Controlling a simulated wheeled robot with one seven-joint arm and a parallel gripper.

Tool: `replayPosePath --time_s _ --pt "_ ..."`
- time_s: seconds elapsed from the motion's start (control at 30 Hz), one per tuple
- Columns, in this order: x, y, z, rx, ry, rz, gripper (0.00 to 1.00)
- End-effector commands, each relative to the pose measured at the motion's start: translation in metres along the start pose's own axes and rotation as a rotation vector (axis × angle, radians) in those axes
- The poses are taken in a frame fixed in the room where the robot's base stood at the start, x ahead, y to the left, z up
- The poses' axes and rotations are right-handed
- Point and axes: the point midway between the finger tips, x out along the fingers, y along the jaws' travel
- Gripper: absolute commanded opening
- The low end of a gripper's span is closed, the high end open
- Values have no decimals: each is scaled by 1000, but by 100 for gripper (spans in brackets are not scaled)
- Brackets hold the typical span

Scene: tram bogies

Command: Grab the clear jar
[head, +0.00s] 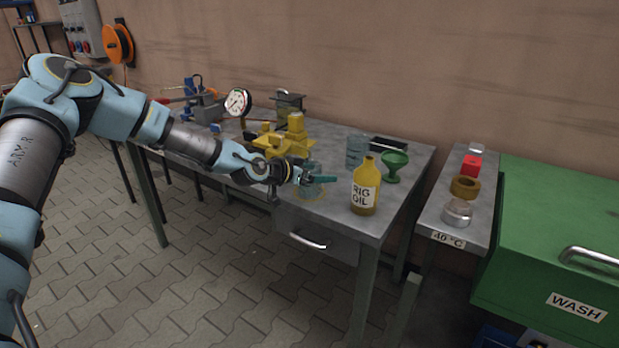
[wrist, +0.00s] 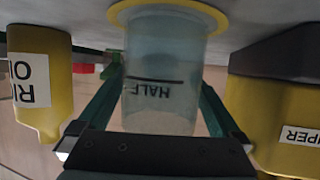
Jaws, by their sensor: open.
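The clear jar (wrist: 160,70), a see-through vessel with a dark line, the word HALF and a yellow ring at its base, stands on the bench. In the wrist view, which is upside down, it sits between the two green fingers of my gripper (wrist: 162,88). The fingers are open, one on each side; I cannot tell whether either touches it.
A yellow fixture (head: 282,143) is close on the left. A drawer handle (head: 308,241) projects below the bench edge.

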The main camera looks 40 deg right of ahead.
Motion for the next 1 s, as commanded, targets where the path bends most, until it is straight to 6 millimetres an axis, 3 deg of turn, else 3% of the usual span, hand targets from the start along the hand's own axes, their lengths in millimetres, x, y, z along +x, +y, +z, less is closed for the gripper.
replayPosePath --time_s 0.2,0.83,1.0 --pt "0 0 0 0 0 0 99" --pt "0 0 0 1 0 0 28" --pt "0 0 0 1 0 0 25"
